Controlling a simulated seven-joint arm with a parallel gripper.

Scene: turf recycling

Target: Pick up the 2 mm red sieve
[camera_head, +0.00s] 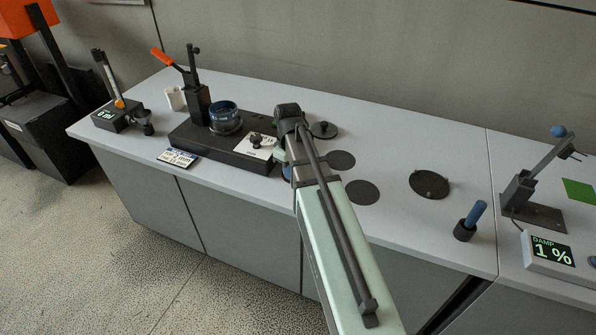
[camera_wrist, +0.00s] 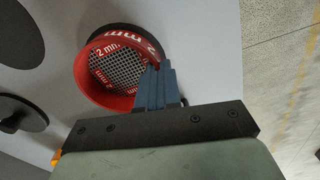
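The red sieve (camera_wrist: 92,88) is a round ring with a wire mesh and white "2 mm" lettering, seen from above in the wrist view. My gripper (camera_wrist: 158,66) has blue fingers close together at the sieve's near right wall. One finger overlaps the mesh side and the other lies at the outside, so they appear shut on the wall. A dark round edge shows behind the sieve; whether the sieve touches what is under it I cannot tell. In the head view my arm hides the sieve and the fingertips.
A dark base (camera_head: 190,135) with a blue ring (camera_head: 224,117) and an orange-handled lever stands left of my arm. Flat dark discs (camera_head: 362,192) and a blue-handled tool (camera_head: 473,217) lie to the right. A damp meter (camera_head: 548,252) stands far right. The counter's front right is mostly clear.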

